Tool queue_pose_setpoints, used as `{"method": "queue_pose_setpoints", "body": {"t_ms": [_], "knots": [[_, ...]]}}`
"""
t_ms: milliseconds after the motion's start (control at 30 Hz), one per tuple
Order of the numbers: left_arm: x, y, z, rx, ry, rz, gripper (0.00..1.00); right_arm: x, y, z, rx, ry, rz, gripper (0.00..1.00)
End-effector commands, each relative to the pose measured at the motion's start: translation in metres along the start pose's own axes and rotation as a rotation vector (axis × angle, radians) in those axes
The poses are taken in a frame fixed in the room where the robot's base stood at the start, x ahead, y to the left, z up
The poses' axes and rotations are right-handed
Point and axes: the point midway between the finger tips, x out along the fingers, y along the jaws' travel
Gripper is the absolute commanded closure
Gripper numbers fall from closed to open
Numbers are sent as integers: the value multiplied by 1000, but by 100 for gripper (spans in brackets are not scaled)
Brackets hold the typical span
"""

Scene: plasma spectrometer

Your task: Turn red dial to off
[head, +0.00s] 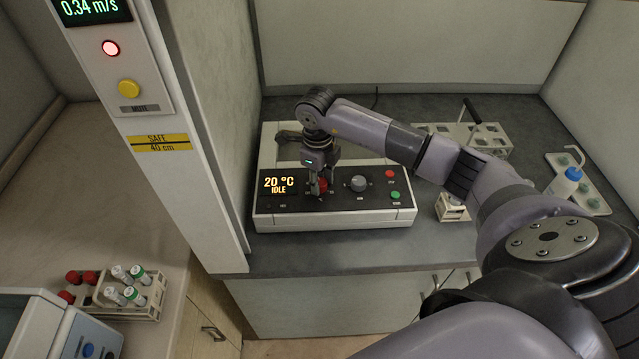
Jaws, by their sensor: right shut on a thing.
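The red dial (323,185) is on the black front panel of a white instrument (335,219), just right of its lit display (279,184), which reads 20 °C and IDLE. My right gripper (319,187) reaches down from above and is shut on the red dial, with its fingers at the dial's sides. The fingers cover part of the dial, so its pointer and markings cannot be read. My left gripper is not in view.
A grey dial (358,184), a red button (390,173) and a green button (395,195) sit right of the red dial. A white rack (487,138) and a blue-capped bottle (565,183) stand further right. A pillar (205,130) rises close on the left.

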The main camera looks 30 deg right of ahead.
Motion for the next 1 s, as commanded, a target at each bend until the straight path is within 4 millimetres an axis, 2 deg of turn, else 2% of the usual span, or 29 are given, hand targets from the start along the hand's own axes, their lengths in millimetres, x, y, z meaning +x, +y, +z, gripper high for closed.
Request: {"method": "queue_pose_setpoints", "body": {"t_ms": [33, 300, 1000], "knots": [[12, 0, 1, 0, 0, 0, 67, 4, -2, 0, -38, -5, -6, 98], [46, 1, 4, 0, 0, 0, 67, 5, -2, 0, -292, -19, -6, 98], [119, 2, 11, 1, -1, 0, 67, 4, -2, 0, -955, -57, -5, 98]]}}
